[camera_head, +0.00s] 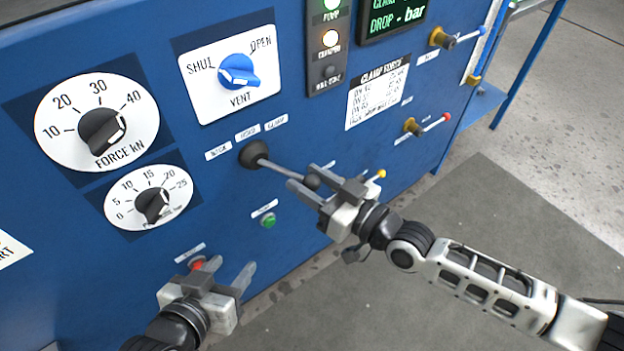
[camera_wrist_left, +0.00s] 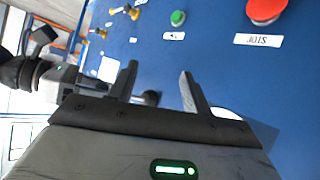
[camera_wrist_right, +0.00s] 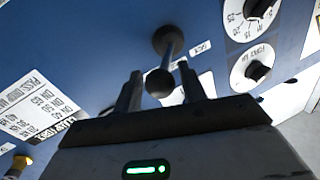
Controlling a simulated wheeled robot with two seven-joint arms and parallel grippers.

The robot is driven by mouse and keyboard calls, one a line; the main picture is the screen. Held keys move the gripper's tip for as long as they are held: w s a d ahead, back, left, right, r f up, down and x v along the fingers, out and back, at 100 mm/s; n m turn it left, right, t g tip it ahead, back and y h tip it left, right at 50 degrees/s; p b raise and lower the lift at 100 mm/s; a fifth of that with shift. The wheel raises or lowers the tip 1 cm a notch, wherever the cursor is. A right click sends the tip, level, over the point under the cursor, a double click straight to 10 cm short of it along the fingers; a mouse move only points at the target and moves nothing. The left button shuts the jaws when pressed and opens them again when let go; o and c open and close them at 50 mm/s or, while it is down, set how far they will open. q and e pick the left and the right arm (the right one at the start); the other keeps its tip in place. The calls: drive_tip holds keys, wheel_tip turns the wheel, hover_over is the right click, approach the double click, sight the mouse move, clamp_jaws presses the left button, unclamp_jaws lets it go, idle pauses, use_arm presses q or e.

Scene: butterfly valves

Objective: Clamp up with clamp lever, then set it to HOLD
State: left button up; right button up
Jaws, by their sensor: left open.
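The clamp lever is a grey rod from a black round base (camera_head: 253,153) on the blue panel, ending in a black knob (camera_head: 312,183). It sticks out from the panel, toward the lower right in the head view. Three small labels (camera_head: 248,132) sit above its base; their print is hard to read. My right gripper (camera_head: 307,187) is at the knob with its fingers apart on either side. The right wrist view shows the knob (camera_wrist_right: 159,83) between the fingers, with narrow gaps. My left gripper (camera_head: 238,275) is open and empty, low before the panel near a red button (camera_head: 197,262).
A green button (camera_head: 268,221) sits below the lever. Dials (camera_head: 97,122), a blue vent knob (camera_head: 238,71), lamps (camera_head: 330,38) and a display (camera_head: 392,17) fill the panel. Small valves with red (camera_head: 427,125) and blue handles stick out at right.

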clamp_jaws()
drive_tip(key=p, duration=0.1)
drive_tip(key=r+p, duration=0.1)
drive_tip(key=shift+s+a+m+t+h+p, duration=0.2)
drive_tip(key=shift+s+m+t+h+p, duration=0.05)
drive_tip(key=shift+m+t+h+p, duration=0.05)
use_arm(q)
drive_tip(key=r+p, duration=0.1)
drive_tip(key=p, duration=0.2)
drive_tip(key=a+r+g+p, duration=0.1)
drive_tip(key=r+p, duration=0.1)
drive_tip(key=p, duration=0.1)
drive_tip(key=shift+s+r+m+y, duration=0.1)
drive_tip(key=shift+s+m+y, duration=0.1)
drive_tip(key=shift+m+y, duration=0.2)
use_arm(e)
drive_tip(key=s+a+m+t+h, duration=0.1)
drive_tip(key=h, duration=0.1)
drive_tip(key=s+a+f+m+t+h, duration=0.1)
drive_tip(key=m+t+h, duration=0.1)
drive_tip(key=shift+s, duration=0.2)
